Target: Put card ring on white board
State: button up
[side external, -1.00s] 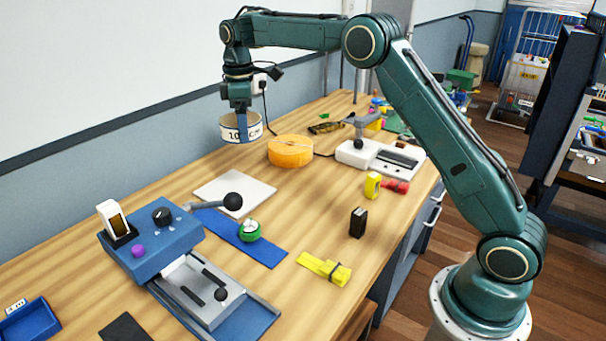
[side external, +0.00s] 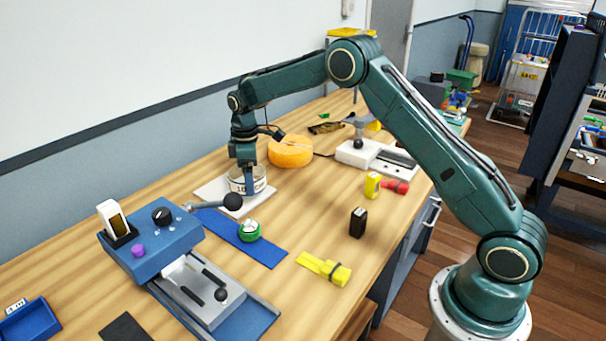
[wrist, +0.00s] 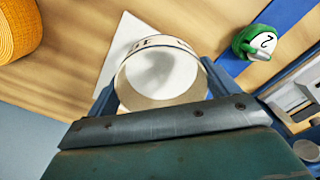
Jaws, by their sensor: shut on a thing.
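The card ring (side external: 259,174) is a wide white ring with dark lettering. My gripper (side external: 247,182) is shut on it, and the arm reaches down from above. In the side view the ring is over the white board (side external: 212,192), a flat white square on the bench; I cannot tell whether it touches the board. In the wrist view the ring (wrist: 165,95) sits between the two blue fingers (wrist: 160,88), and the white board (wrist: 122,42) shows behind and through it. Part of the board is hidden by the ring and gripper.
An orange roll (side external: 290,151) lies just behind the board. A blue machine with a black-knobbed lever (side external: 232,201) stands in front of it, close to the board. A green round item (side external: 249,231) sits on a blue strip (side external: 268,251).

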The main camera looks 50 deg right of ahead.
aim_at(252, 198)
jog(key=shift+f, duration=0.1)
jog(key=shift+f, duration=2.1)
jog(key=shift+f, duration=0.15)
jog(key=o, duration=0.7)
jog(key=shift+o, duration=0.2)
jog(key=shift+r, duration=0.2)
notch_tip(252, 198, up, 12)
